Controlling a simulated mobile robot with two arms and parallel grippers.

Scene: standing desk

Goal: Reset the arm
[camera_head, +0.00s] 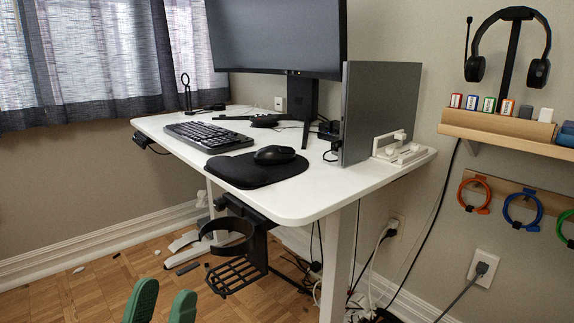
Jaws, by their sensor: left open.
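My left gripper (161,303) shows at the bottom edge of the head view, left of centre. Its two green fingers point up and stand apart, with nothing between them. It is in front of the white standing desk (300,200), lower than the desktop and apart from it. The rest of the left arm is out of the picture. My right gripper is not in view.
A black cup holder with a basket (236,262) hangs under the desk's near left edge. A keyboard (208,136), mouse (274,155), monitor (275,35) and upright laptop (378,110) are on the desk. A wall shelf (500,125) is at right.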

